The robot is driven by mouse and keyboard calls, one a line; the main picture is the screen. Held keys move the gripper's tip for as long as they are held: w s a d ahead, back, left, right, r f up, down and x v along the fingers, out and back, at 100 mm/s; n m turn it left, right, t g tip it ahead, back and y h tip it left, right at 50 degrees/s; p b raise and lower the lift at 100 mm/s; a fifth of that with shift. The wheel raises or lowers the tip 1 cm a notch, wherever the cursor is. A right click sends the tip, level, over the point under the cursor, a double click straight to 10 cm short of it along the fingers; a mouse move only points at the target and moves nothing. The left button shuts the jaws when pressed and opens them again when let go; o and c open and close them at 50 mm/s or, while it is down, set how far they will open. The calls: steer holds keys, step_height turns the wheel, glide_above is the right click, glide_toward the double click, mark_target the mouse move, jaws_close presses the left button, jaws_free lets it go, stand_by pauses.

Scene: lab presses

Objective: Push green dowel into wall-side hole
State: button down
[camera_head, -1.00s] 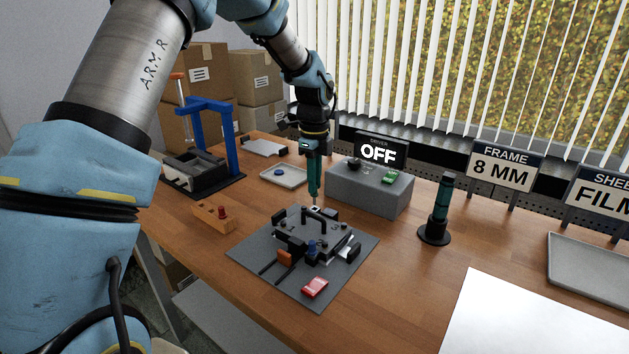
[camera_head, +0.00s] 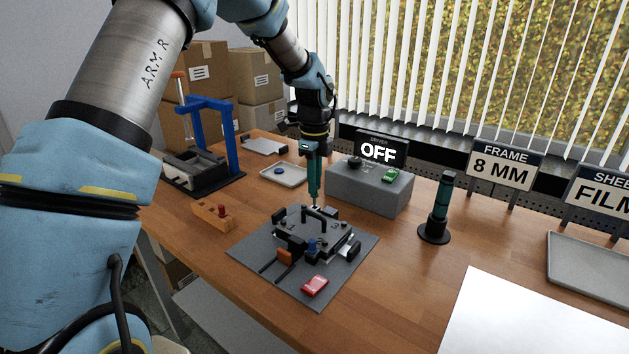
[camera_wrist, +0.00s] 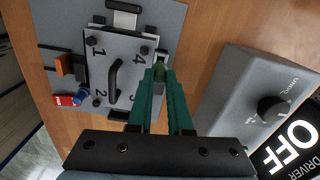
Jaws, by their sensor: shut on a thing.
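My gripper (camera_head: 314,196) points straight down over the far edge of the black clamped fixture (camera_head: 300,238). In the wrist view, its two long teal fingers (camera_wrist: 159,82) meet at their tips, shut on a small dark green piece, the green dowel (camera_wrist: 159,70). The fingers hide most of it. The tips sit beside the edge of the numbered plate (camera_wrist: 114,75), near the corner marked 4. The wall-side hole is hidden, and I cannot tell how deep the dowel sits.
The plate has a raised black handle (camera_wrist: 114,80) and corner knobs. A grey driver box (camera_head: 370,190) stands close on the right, its display reading OFF. A teal tool on a black stand (camera_head: 438,215), a blue press (camera_head: 208,140) and an orange block (camera_head: 211,216) stand around.

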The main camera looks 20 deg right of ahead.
steer(key=shift+f+b, duration=0.75)
steer(key=shift+f, duration=1)
steer(key=c, duration=0.8)
jaws_free()
steer(key=shift+o, duration=0.2)
step_height(320, 180, up, 11)
steer(key=shift+f+b, duration=0.1)
steer(key=shift+b, duration=1.1)
steer(key=a+f+n, duration=0.2)
steer(key=a+n, duration=1)
steer(key=a, duration=0.7)
steer(key=s+a+f+n, duration=0.2)
steer(key=s+a+n, duration=0.3)
steer(key=a+n, duration=0.3)
steer(key=s+a+f+n+t, duration=0.1)
steer(key=s+a+f+n, duration=0.1)
steer(key=s+a+n, duration=0.3)
steer(key=a+n, duration=0.2)
steer(key=a, duration=0.2)
steer(key=shift+s+a+n+t, duration=0.3)
steer(key=shift+s+n, duration=0.1)
